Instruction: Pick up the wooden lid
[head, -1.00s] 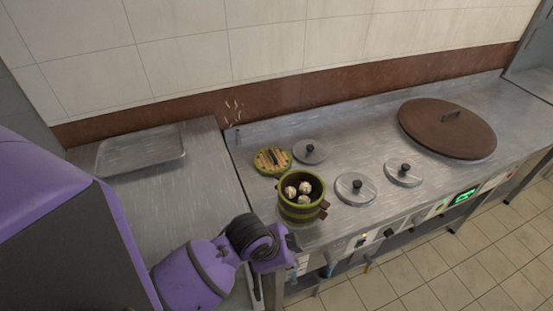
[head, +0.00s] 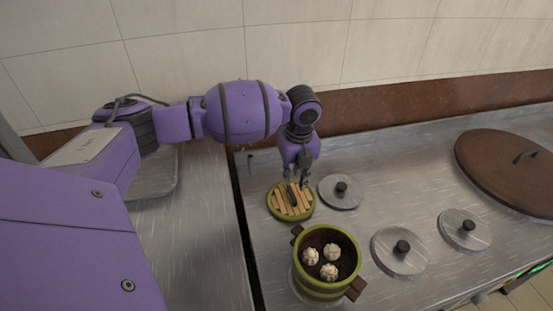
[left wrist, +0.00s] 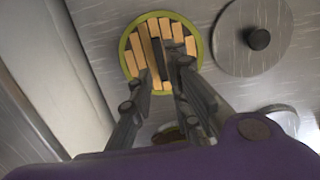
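The wooden lid (head: 281,206), round with pale slats, a green rim and a dark bar handle, lies flat on the steel counter. In the left wrist view the lid (left wrist: 135,45) is at the top centre. My left gripper (head: 296,183) reaches down over the lid from behind, close to its handle. In the left wrist view its two fingers (left wrist: 164,74) are apart, with the handle showing between them. They hold nothing. Whether the tips touch the lid cannot be told. My right gripper is out of view.
A green steamer pot (head: 320,291) with several white buns stands just in front of the lid. Metal burner lids with black knobs lie at right (head: 340,191), (head: 400,251), (head: 465,230). A large brown lid (head: 510,170) is farther right. A tray (head: 155,180) sits left.

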